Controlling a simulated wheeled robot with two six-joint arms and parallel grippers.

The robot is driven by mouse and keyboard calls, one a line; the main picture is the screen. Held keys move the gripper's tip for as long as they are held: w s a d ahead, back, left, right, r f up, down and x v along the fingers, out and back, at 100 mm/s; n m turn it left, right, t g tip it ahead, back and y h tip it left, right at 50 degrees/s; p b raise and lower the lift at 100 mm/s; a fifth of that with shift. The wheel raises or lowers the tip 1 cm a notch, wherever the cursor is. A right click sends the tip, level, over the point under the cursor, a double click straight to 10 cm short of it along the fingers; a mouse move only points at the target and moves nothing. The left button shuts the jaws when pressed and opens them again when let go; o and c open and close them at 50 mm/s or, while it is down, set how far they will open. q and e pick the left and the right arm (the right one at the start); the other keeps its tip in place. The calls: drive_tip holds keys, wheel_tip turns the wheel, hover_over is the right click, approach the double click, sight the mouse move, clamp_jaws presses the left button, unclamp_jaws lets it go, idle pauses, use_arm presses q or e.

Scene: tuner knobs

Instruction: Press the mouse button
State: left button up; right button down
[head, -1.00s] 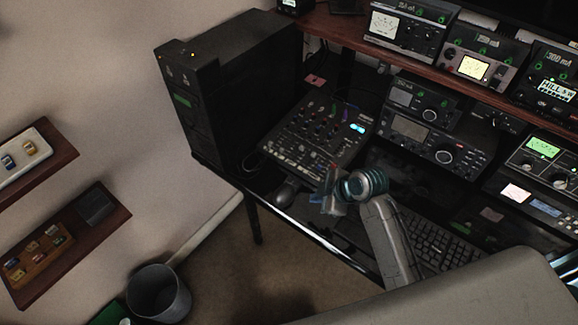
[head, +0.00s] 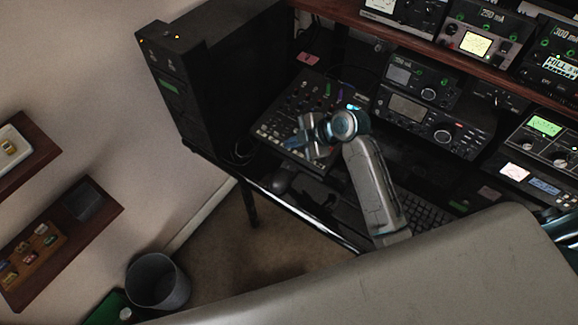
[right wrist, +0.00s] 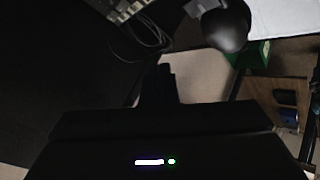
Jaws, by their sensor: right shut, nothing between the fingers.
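The dark computer mouse (head: 280,181) lies on the black desk near its front edge, just in front of the mixer's left corner. My right gripper (head: 301,141) is shut and empty. In the head view it appears over the front left part of the mixer, up and to the right of the mouse and apart from it. In the right wrist view the dark gripper body (right wrist: 160,85) fills the lower half. A rounded dark shape lies near the top there; I cannot tell whether it is the mouse. My left gripper is not in view.
The mixer (head: 285,125) stands behind the mouse and the keyboard (head: 425,212) lies to the right. A black computer tower (head: 215,85) stands at the left. Radios (head: 430,120) stand at the back right. A bin (head: 158,283) stands on the floor below the desk.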

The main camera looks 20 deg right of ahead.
drive_tip(key=b, duration=0.5)
approach(282, 163)
drive_tip(key=x, duration=0.4)
drive_tip(key=shift+w+a+r, duration=0.2)
drive_tip(key=shift+a+r, duration=0.1)
drive_tip(key=shift+f+b, duration=0.35)
idle(0.3)
idle(0.5)
drive_tip(key=shift+f, duration=0.3)
